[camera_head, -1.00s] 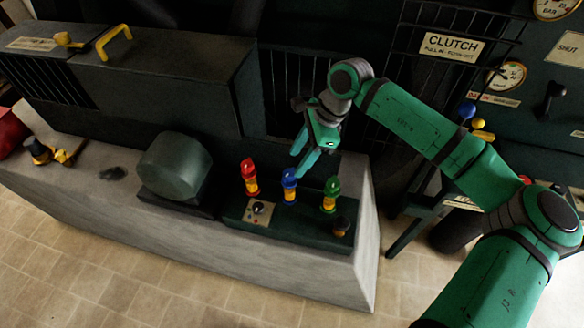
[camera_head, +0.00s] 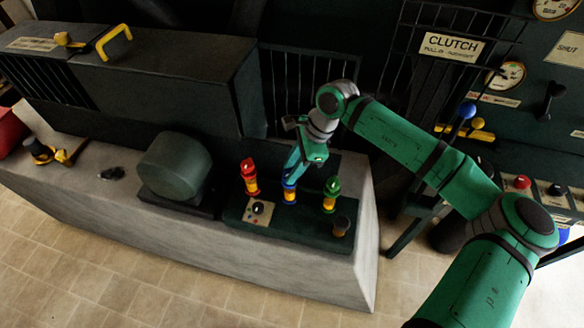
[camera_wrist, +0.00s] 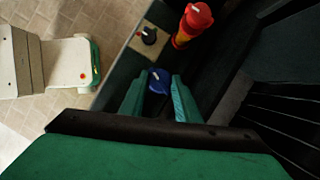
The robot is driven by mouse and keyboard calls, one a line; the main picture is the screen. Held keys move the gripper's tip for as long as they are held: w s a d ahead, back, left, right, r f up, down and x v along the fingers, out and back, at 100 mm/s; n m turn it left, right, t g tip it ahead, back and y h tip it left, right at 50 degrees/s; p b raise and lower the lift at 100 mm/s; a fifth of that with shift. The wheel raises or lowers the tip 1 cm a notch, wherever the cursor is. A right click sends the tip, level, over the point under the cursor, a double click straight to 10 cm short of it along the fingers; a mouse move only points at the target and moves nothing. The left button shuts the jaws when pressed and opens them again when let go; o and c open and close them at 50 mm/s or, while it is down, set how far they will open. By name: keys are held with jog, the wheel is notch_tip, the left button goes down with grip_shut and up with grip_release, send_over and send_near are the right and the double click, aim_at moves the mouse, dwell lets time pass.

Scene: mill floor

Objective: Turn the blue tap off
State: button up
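The blue tap (camera_head: 289,187) stands upright in the middle of a row on the dark green panel (camera_head: 285,222), with a yellow band on its stem. My gripper (camera_head: 292,174) points down over it and hides part of its top. In the wrist view the blue knob (camera_wrist: 158,83), with a small white mark on top, lies between the two spread green fingers of my gripper (camera_wrist: 158,98). The fingers are apart, one on either side of the knob. I cannot tell whether they touch it.
A red tap (camera_head: 250,176) stands close on the left and a green tap (camera_head: 331,194) on the right. A small dark dial (camera_head: 258,208) and a dark knob (camera_head: 341,226) sit in front. A rounded grey-green housing (camera_head: 174,166) is further left. A barred grille rises behind.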

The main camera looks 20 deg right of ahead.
jog(key=shift+m, duration=0.4)
jog(key=m+t, duration=0.1)
jog(key=m, duration=0.1)
jog(key=m+t+h, duration=0.1)
jog(key=m, duration=0.2)
jog(key=shift+s+a, duration=0.1)
jog(key=shift+s, duration=0.1)
jog(key=m, duration=0.2)
jog(key=m+t+h, duration=0.1)
jog(key=m, duration=0.1)
jog(key=shift+s+a+m, duration=0.1)
jog(key=shift+a+m, duration=0.05)
jog(key=shift+m, duration=0.25)
jog(key=shift+m+t+h, duration=0.3)
jog(key=shift+m+h, duration=0.5)
jog(key=shift+m, duration=0.6)
jog(key=shift+a, duration=0.1)
jog(key=o, duration=1)
jog(key=v, duration=1)
jog(key=shift+s+r, duration=0.2)
jog(key=shift+r, duration=0.2)
